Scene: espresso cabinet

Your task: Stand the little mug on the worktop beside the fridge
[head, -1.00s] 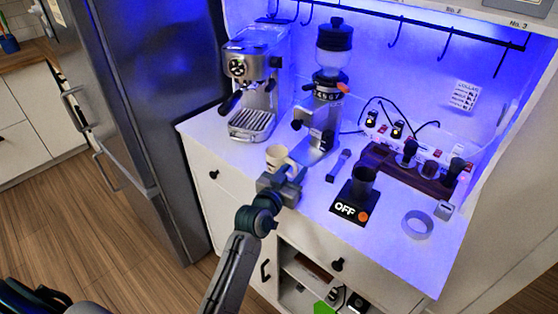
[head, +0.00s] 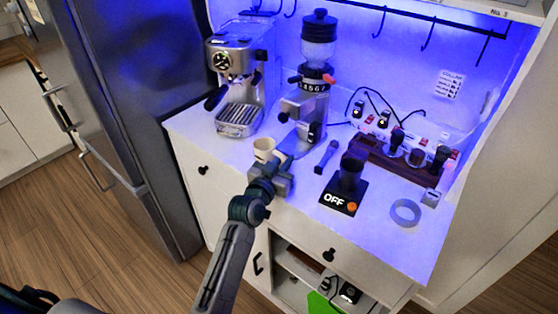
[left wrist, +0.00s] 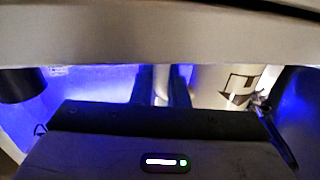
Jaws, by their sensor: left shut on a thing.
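The little mug (head: 264,149) is small and white, at the front edge of the white cabinet top, before the espresso machine. My left gripper (head: 277,168) is at its near right side, shut on it; the fingers cover the handle side. I cannot tell whether its base touches the top. The left wrist view shows a pale strip between the dark fingers (left wrist: 165,88) and a white, dark-printed surface (left wrist: 225,84), probably the mug. The fridge (head: 125,110) is tall and dark, left of the cabinet. A wooden worktop (head: 12,52) shows at the far left edge. My right gripper is out of view.
The espresso machine (head: 237,75) and grinder (head: 318,70) stand behind the mug. A black scale (head: 338,203) carrying a dark cup, a grey ring (head: 406,212) and a dark wooden rack (head: 400,160) are to the right. Hooks hang above. Open floor (head: 95,235) lies front left.

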